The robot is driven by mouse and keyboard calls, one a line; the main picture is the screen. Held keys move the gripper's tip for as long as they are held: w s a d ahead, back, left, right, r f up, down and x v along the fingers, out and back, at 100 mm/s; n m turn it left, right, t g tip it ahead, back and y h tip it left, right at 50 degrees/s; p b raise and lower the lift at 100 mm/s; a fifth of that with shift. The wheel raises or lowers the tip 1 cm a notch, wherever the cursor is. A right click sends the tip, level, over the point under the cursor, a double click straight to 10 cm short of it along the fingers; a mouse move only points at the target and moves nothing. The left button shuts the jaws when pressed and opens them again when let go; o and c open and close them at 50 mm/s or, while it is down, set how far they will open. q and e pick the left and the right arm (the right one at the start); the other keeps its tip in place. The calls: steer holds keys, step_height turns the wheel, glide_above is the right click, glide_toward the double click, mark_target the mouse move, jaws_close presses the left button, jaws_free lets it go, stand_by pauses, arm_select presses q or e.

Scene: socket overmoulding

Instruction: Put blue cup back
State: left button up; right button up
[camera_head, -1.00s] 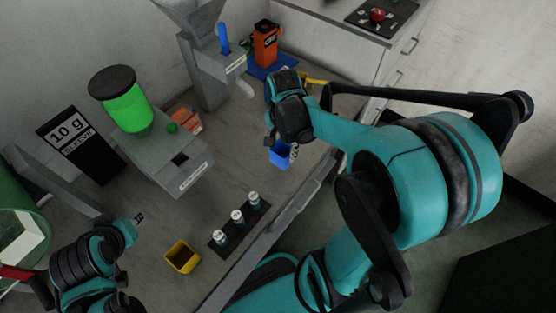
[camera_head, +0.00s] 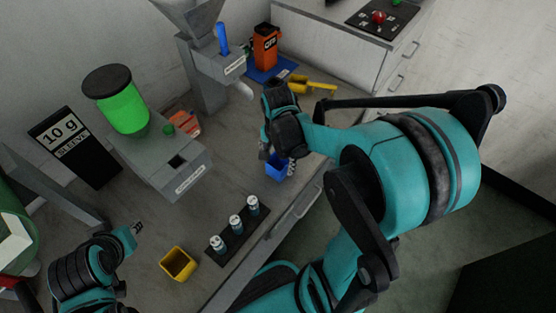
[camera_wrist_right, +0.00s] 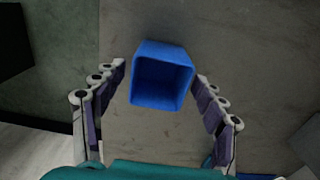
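The blue cup (camera_head: 277,168) stands upright near the front edge of the worktop, below my right gripper (camera_head: 277,158). In the right wrist view the blue cup (camera_wrist_right: 161,80) shows its empty square opening. There my right gripper (camera_wrist_right: 160,73) has its fingers spread on either side of the cup, with a gap at the left finger. The right fingertip is close to the cup wall; whether it touches, I cannot tell. My left gripper (camera_head: 138,228) is at the lower left, away from the cup; its small fingertips do not show whether it is open.
A yellow cup (camera_head: 178,263) stands beside a dark rack (camera_head: 226,242) with several small vials. A grey dispenser (camera_head: 160,165) with a green container is at the left. An orange container (camera_head: 265,45) and a yellow object (camera_head: 312,85) are at the back.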

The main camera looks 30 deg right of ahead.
step_height(320, 180, up, 11)
steer(key=p, duration=0.5)
steer(key=s+a+r+n+t, duration=0.4)
steer(key=a+n+t, duration=0.3)
steer(key=n, duration=0.6)
steer(key=shift+s+r+n, duration=0.25)
steer(key=shift+s+n, duration=0.05)
steer(key=shift+s, duration=0.3)
stand_by(0.6)
